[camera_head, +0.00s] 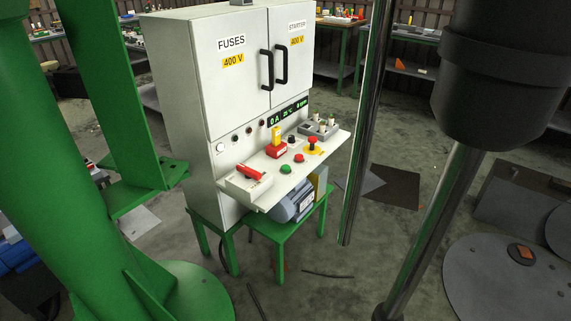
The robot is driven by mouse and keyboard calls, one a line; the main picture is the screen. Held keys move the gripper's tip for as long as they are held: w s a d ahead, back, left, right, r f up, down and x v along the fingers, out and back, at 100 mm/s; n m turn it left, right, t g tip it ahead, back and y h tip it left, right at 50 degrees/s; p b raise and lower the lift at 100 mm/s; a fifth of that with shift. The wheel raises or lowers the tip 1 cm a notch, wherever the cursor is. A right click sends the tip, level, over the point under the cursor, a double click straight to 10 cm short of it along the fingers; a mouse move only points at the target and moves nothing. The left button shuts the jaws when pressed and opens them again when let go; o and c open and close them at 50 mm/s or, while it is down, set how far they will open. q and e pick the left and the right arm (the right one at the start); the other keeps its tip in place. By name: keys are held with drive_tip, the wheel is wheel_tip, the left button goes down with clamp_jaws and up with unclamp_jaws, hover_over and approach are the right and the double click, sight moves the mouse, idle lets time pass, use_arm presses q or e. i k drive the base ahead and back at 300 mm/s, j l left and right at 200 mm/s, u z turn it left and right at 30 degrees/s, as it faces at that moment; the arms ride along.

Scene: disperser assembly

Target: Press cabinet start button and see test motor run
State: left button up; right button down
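The white cabinet (185,80) stands on a green stand (260,228), with closed doors labelled FUSES and STARTER. A sloping panel (262,193) juts from its front. A green button (285,169) sits on this panel, with a red button (299,158) up and right of it. A red mushroom button on a yellow plate (313,149) is farther right. A blue-grey motor (293,204) lies under the panel; I cannot tell whether it turns. The lit display (288,113) appears to read 0 A at left. Neither gripper is in view.
A red-handled switch (250,173) is at the panel's left end. Green steel columns (60,150) fill the left. Metal rods (366,130) and a dark cylinder (500,70) stand at right. Flat plates lie on the floor; open floor lies before the cabinet.

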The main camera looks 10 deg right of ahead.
sight(284, 168)
drive_tip(key=k+l, duration=0.1)
drive_tip(key=l, duration=0.9)
drive_tip(key=i+l+u, duration=0.15)
drive_tip(key=l, duration=0.7)
drive_tip(key=i+l+u, duration=0.15)
drive_tip(key=l, duration=0.7)
drive_tip(key=l+u, duration=0.15)
drive_tip(key=l, duration=0.7)
drive_tip(key=i+l+u, duration=0.3)
drive_tip(key=i+l, duration=0.55)
